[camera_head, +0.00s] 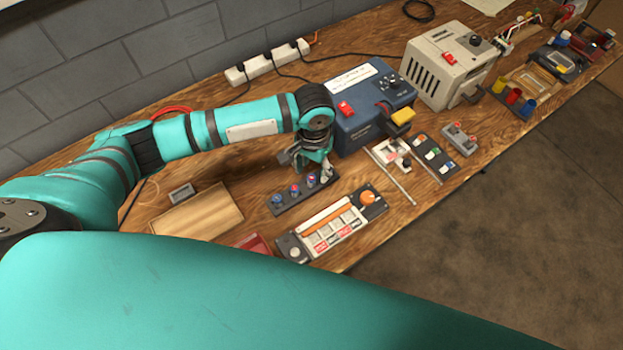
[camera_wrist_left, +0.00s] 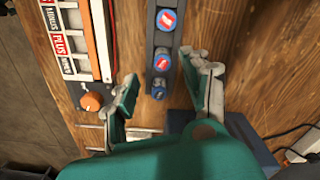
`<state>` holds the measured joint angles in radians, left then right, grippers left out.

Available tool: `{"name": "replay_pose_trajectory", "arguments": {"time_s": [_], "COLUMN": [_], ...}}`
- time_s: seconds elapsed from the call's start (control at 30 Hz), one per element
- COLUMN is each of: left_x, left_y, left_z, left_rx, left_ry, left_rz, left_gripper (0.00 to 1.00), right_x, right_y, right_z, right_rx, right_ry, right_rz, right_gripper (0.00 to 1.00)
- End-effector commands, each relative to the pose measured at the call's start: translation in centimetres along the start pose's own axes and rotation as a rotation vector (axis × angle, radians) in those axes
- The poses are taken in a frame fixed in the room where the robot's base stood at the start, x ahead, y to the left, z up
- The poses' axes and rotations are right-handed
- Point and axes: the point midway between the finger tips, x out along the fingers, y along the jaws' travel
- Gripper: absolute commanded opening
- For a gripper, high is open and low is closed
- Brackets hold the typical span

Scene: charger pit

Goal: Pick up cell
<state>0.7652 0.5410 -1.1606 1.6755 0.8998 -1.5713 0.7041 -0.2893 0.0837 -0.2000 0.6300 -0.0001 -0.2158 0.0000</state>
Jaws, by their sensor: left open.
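Several small cells with blue and red tops stand upright in a dark narrow rack (camera_head: 285,208) on the wooden bench. In the head view, one cell (camera_head: 295,190) is mid-rack and another (camera_head: 311,180) is nearer my left gripper (camera_head: 324,172). The gripper points down at the rack's right end and partly hides it. In the left wrist view, the open fingers (camera_wrist_left: 166,72) are on either side of the rack, with a cell (camera_wrist_left: 162,58) between them and another cell (camera_wrist_left: 166,20) beyond. Nothing is held. My right gripper is not in view.
A tester with an orange knob (camera_head: 368,197) lies in front of the rack. A blue machine (camera_head: 362,125) stands close behind the gripper. A wooden tray (camera_head: 196,213) lies left, and a small metal rail stand (camera_head: 392,160) right.

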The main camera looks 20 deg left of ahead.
Motion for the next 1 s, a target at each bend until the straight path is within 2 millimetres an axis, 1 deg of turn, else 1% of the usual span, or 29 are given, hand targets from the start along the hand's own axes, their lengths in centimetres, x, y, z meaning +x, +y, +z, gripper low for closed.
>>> {"name": "replay_pose_trajectory", "arguments": {"time_s": [0.07, 0.17, 0.33, 0.47, 0.67, 1.0], "left_x": [0.6, 2.0, 4.4, 5.2, 5.2, 5.2], "left_y": [-0.1, -0.3, -0.3, -0.4, -0.4, -0.4], "left_z": [0.1, 0.3, 0.4, 0.3, 0.3, 0.3], "left_rx": [0.0, 0.0, 0.001, 0.001, 0.002, 0.001], "left_ry": [-0.002, -0.004, -0.002, -0.001, 0.0, 0.0], "left_rz": [0.0, -0.002, 0.0, 0.0, 0.0, -0.001], "left_gripper": [0.48, 0.48, 0.48, 0.48, 0.48, 0.04], "right_x": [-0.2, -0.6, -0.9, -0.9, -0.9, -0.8], "right_y": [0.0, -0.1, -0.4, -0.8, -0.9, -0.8], "right_z": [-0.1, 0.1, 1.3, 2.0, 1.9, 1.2], "right_rx": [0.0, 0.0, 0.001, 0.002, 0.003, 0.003], "right_ry": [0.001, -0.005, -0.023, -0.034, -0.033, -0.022], "right_rz": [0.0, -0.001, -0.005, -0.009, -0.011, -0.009], "right_gripper": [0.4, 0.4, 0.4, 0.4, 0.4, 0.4]}}
